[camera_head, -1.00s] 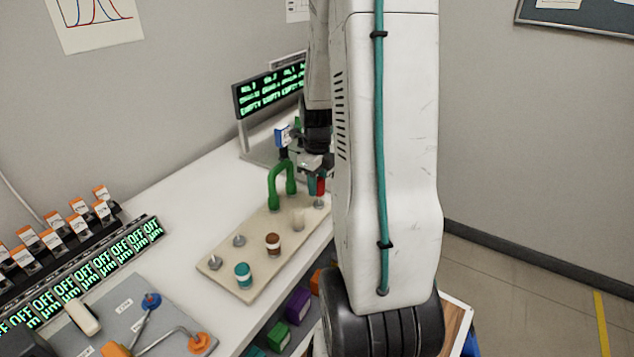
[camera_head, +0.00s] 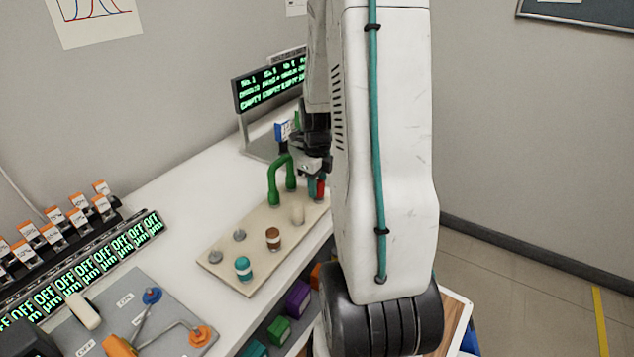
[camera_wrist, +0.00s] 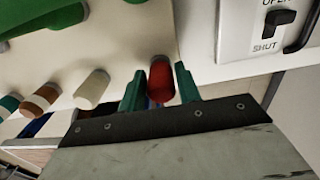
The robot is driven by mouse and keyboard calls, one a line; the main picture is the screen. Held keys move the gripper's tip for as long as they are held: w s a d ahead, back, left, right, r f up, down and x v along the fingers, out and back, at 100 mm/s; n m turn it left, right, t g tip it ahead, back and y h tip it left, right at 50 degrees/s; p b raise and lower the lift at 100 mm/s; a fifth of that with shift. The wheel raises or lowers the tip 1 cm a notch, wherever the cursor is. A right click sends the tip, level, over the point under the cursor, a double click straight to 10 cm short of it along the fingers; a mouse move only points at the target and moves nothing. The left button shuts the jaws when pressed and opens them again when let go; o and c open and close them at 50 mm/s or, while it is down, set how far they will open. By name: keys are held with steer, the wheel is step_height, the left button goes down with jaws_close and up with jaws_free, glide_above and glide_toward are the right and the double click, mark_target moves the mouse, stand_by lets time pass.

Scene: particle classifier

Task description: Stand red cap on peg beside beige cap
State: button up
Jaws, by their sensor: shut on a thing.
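The red cap (camera_wrist: 161,80) is between the teal fingers of my gripper (camera_wrist: 160,88) in the wrist view, and the fingers are shut on it. In the head view the red cap (camera_head: 320,188) is partly covered by my gripper (camera_head: 316,180), at the far right end of the beige board (camera_head: 232,278). The beige cap (camera_head: 297,214) stands on the board close by, and in the wrist view the beige cap (camera_wrist: 91,88) is left of the red cap, apart from it. Whether the red cap's base is seated on a peg is hidden.
A brown cap (camera_head: 273,238) and a teal cap (camera_head: 243,268) stand along the board's front. Bare pegs (camera_head: 215,257) are at its left end. A switch panel (camera_wrist: 262,30) lies right of the gripper.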

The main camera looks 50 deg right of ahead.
steer(key=shift+f, duration=0.5)
steer(key=o, duration=1.1)
steer(key=shift+r, duration=0.1)
step_height(320, 180, up, 8)
steer(key=shift+f, duration=0.15)
